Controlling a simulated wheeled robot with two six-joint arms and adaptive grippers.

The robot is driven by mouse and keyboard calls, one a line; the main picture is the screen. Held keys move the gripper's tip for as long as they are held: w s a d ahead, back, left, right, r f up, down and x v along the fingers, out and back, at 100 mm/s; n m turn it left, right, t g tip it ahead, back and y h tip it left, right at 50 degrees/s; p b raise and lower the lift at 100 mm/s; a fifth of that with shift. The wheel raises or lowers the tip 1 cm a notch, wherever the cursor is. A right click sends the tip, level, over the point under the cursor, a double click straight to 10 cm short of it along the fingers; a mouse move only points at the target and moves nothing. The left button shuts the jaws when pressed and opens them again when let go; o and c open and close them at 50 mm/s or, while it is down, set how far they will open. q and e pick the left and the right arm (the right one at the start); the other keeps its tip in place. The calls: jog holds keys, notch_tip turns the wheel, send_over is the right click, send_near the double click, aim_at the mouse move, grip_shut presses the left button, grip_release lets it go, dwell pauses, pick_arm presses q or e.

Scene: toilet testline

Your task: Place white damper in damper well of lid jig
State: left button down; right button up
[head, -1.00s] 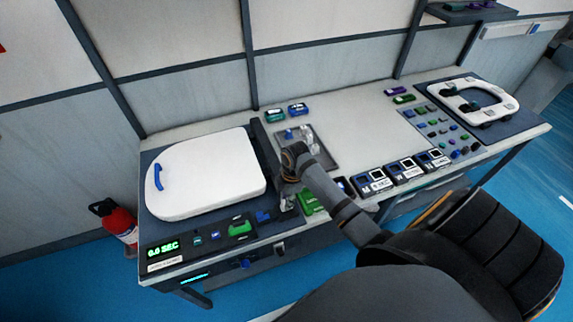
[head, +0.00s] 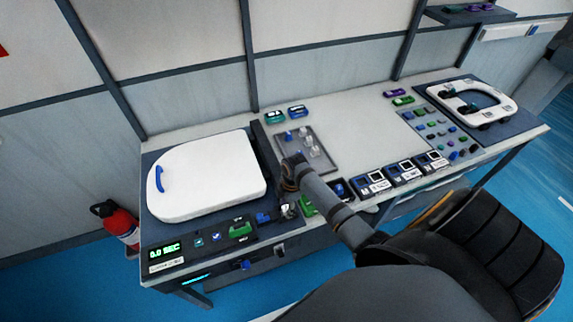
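The white lid (head: 207,175) lies flat on the dark lid jig (head: 152,232) at the left end of the bench. A grey tray (head: 325,163) right of it holds small blue and white dampers; one white damper (head: 314,151) shows near its middle. My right gripper (head: 288,212) points down at the jig's front right corner, beside a small blue part (head: 263,217). Its fingers are small and partly hidden by my arm, so I cannot tell whether it is open or holds a damper. The damper well cannot be made out. My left gripper is out of view.
A control panel with a green-lit display (head: 165,249) fronts the jig. Labelled bins (head: 405,170) line the bench front. A white toilet seat (head: 478,100) sits on another jig at right. A fire extinguisher (head: 120,226) stands left. The bench middle (head: 355,115) is clear.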

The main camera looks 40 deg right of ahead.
jog(key=shift+r, duration=0.25)
notch_tip(320, 180, up, 12)
jog(key=d+b, duration=0.1)
jog(key=b, duration=0.1)
jog(key=shift+s+d, duration=0.15)
jog(key=shift+d, duration=0.05)
jog(key=shift+f, duration=0.15)
